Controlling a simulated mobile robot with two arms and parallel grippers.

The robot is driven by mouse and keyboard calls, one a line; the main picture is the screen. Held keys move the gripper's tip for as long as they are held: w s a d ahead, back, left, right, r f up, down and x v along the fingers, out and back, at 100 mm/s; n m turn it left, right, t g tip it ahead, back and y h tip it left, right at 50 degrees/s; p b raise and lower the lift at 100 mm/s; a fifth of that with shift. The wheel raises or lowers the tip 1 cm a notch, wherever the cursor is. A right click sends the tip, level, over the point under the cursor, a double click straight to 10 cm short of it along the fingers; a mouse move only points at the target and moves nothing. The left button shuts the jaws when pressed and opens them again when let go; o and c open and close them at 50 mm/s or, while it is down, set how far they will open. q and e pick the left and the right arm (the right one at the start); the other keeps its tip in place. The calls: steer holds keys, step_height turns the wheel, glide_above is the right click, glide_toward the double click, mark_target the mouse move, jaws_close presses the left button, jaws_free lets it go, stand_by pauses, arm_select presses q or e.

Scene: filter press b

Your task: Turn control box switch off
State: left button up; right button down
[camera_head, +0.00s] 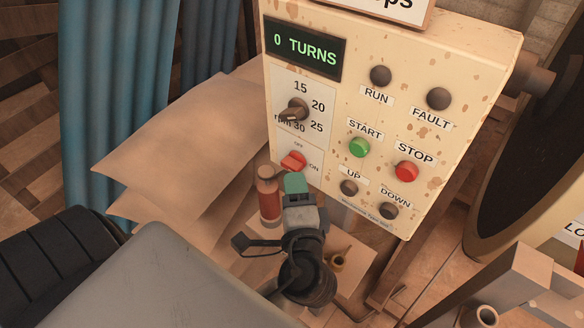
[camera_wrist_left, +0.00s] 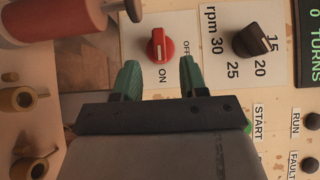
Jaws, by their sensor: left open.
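The control box (camera_head: 330,95) is a cream, rust-spotted panel in the head view. Its red rotary switch (camera_head: 293,161) sits on a white plate marked OFF and ON at the lower left of the panel. In the left wrist view the red switch (camera_wrist_left: 160,45) lies just beyond my left gripper (camera_wrist_left: 160,75), roughly between its two green fingertips but not touched by them. The left gripper is open and empty. In the head view the left gripper (camera_head: 296,183) is just below the switch. My right gripper is not in view.
A black rpm knob (camera_head: 297,110) is above the switch. A display (camera_head: 304,49) reads 0 TURNS. Green START (camera_head: 359,147) and red STOP (camera_head: 406,171) buttons are to the right. A red-brown cylinder (camera_head: 268,197) stands close left of the gripper. Blue drapes (camera_head: 115,100) hang at left.

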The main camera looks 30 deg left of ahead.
mark_target(292, 171)
arm_select(q)
steer(key=x, duration=0.4)
steer(key=shift+w+a, duration=0.25)
steer(key=shift+w, duration=0.1)
steer(key=shift+f, duration=0.1)
jaws_close()
steer(key=shift+p, duration=0.3)
